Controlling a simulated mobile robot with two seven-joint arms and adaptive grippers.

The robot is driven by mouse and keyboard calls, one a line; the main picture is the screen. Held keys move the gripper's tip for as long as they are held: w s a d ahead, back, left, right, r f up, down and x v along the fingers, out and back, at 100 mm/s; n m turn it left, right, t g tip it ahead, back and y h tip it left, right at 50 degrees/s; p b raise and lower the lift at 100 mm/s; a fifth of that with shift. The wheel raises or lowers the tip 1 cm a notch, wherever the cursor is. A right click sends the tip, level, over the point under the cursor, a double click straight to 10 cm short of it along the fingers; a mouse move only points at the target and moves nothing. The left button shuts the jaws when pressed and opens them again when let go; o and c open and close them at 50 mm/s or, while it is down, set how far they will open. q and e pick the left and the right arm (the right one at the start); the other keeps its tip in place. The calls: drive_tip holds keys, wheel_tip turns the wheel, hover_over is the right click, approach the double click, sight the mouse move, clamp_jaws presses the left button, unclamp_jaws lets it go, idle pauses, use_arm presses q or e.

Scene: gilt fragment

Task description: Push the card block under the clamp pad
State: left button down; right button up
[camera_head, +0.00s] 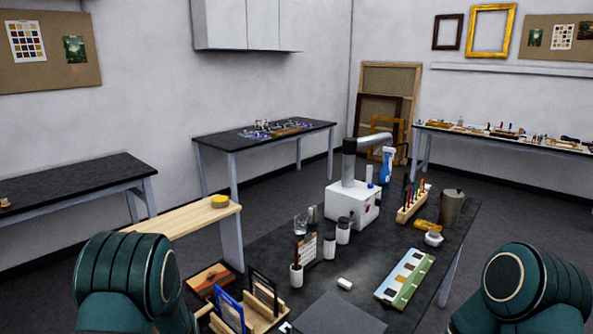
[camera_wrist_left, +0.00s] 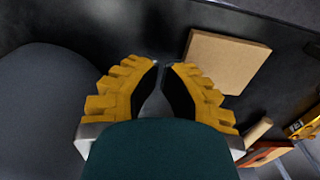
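A flat tan block (camera_wrist_left: 228,62), which looks like the card block, lies on the dark surface in the left wrist view. My left gripper (camera_wrist_left: 162,64), with yellow ribbed fingers, is beside it on the left. Its fingertips nearly meet, with nothing seen between them. Whether it touches the block I cannot tell. An orange-brown wooden piece (camera_wrist_left: 264,153) with a pale wooden rod (camera_wrist_left: 258,131) is at lower right. I cannot make out the clamp pad for certain. Neither gripper shows in the head view, only my teal arm links.
On the dark workbench (camera_head: 390,262) stand a rack (camera_head: 262,290) with framed panels, several small jars, a white machine (camera_head: 352,204), a colour-patch board (camera_head: 405,278) and a dark square sheet (camera_head: 338,315). A pale wooden shelf (camera_head: 180,221) with a yellow round item (camera_head: 219,201) is at left.

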use_arm(q)
drive_tip(key=shift+f+b, duration=1)
drive_tip(key=shift+f, duration=0.3)
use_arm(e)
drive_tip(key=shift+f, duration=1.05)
use_arm(q)
drive_tip(key=shift+r, duration=0.15)
drive_tip(key=shift+w+a+b, duration=0.8)
drive_tip(key=shift+w+a, duration=1.15)
drive_tip(key=shift+a, duration=0.2)
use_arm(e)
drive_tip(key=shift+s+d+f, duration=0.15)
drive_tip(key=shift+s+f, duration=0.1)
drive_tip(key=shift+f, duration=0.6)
